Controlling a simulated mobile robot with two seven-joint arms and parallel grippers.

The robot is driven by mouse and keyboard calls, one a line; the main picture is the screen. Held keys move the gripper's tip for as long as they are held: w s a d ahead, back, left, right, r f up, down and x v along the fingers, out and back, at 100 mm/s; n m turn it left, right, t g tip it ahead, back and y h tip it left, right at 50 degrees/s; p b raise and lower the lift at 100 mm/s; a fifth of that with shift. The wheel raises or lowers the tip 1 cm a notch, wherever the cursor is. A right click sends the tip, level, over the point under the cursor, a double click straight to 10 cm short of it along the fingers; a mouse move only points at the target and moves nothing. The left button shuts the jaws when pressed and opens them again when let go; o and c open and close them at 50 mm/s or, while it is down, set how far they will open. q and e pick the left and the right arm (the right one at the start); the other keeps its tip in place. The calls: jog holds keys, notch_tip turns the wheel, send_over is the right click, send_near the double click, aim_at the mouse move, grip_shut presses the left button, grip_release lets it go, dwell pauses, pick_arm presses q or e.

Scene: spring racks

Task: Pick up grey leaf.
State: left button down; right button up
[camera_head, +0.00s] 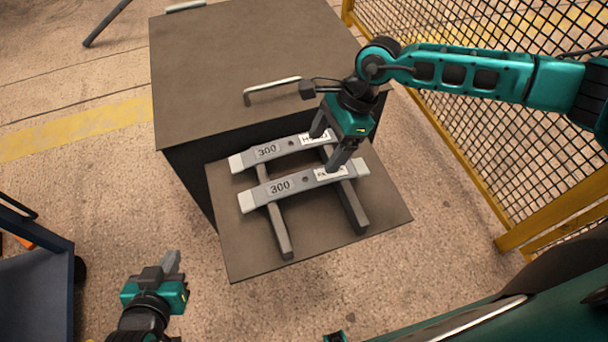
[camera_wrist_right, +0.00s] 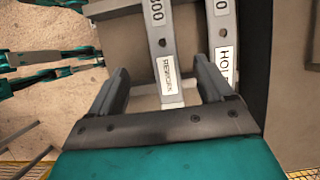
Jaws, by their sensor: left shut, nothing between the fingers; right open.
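Two grey leaves lie side by side on two dark bars, the near leaf (camera_head: 305,182) and the far leaf (camera_head: 282,150). Each is marked 300, with a white label at its right part. My right gripper (camera_head: 328,148) is open above the right part of the leaves. In the right wrist view the near leaf (camera_wrist_right: 170,55) runs between its open fingers (camera_wrist_right: 160,88), and the far leaf (camera_wrist_right: 222,35) lies outside the right finger. Whether a finger touches a leaf I cannot tell. My left gripper (camera_head: 171,264) is shut and empty, low at the left, away from the leaves.
The dark bars (camera_head: 278,225) rest on a brown board (camera_head: 320,245) in front of a brown-topped cabinet (camera_head: 240,60) with a handle (camera_head: 272,89). A yellow-framed mesh fence (camera_head: 470,185) stands at right. A blue cart (camera_head: 40,275) is at lower left.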

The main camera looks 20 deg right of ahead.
send_over(307, 179)
jog(key=d, duration=0.2)
notch_tip(307, 179, down, 5)
jog(key=shift+s+a+f, duration=0.1)
jog(key=shift+s+a, duration=0.05)
jog(key=x, duration=0.5)
jog(key=shift+f, duration=0.45)
jog(key=shift+w+d, duration=0.25)
grip_shut()
jog(key=shift+r, duration=0.15)
